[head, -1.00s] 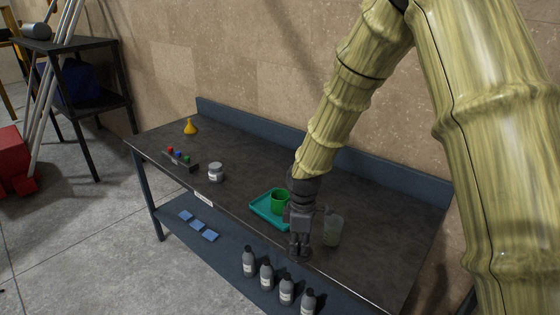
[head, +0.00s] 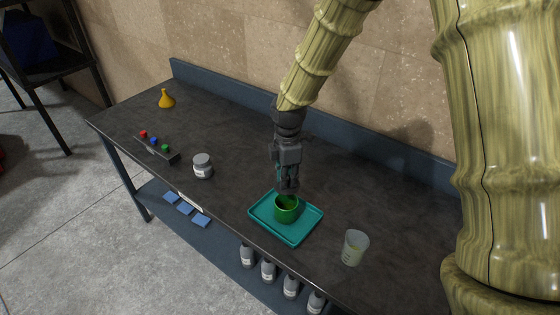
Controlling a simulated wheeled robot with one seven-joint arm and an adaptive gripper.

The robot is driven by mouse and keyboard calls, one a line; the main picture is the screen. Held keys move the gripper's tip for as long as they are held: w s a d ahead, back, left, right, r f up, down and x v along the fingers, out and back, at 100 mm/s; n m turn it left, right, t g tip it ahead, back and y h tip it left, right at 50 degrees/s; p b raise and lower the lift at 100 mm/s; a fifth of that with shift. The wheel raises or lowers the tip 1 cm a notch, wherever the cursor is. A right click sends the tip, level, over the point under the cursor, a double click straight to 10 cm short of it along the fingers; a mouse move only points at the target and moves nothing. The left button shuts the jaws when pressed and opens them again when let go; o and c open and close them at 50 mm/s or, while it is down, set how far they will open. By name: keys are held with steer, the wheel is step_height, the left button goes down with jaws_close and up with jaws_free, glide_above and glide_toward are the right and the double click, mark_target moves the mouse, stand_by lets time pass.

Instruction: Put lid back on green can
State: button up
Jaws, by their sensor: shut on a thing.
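The green can (head: 286,211) stands upright on a teal tray (head: 262,226) near the front edge of the bench. Its round top looks open, with a dark green inside. My gripper (head: 288,188) points down just above the can's back rim. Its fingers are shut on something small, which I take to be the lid. The fingers mostly hide it, and its outline is too small to make out. I cannot tell whether it touches the can.
A clear beaker (head: 355,248) stands right of the tray. A grey-lidded jar (head: 203,166), a rack with coloured knobs (head: 158,148) and a yellow funnel (head: 167,99) stand to the left. Several bottles (head: 268,270) are on the lower shelf. The bench behind the tray is clear.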

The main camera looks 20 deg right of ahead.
mark_target(287, 191)
steer(key=shift+w, duration=0.15)
steer(key=shift+s+f+b, duration=0.15)
steer(key=shift+s+b, duration=0.65)
steer(key=shift+s, duration=0.35)
steer(key=shift+f+b, duration=0.25)
steer(key=shift+b, duration=0.05)
steer(key=w+f+b, duration=0.1)
steer(key=w+f, duration=0.1)
steer(key=f, duration=0.1)
steer(key=shift+f+b, duration=0.2)
steer(key=shift+b, duration=0.15)
steer(key=shift+s+f, duration=0.3)
steer(key=shift+s, duration=0.3)
steer(key=shift+w+f, duration=0.4)
steer(key=shift+f, duration=0.25)
steer(key=shift+s+r, duration=0.25)
steer(key=shift+s, duration=0.05)
steer(key=shift+a, duration=0.1)
steer(key=shift+w+f, duration=0.15)
steer(key=shift+w, duration=0.05)
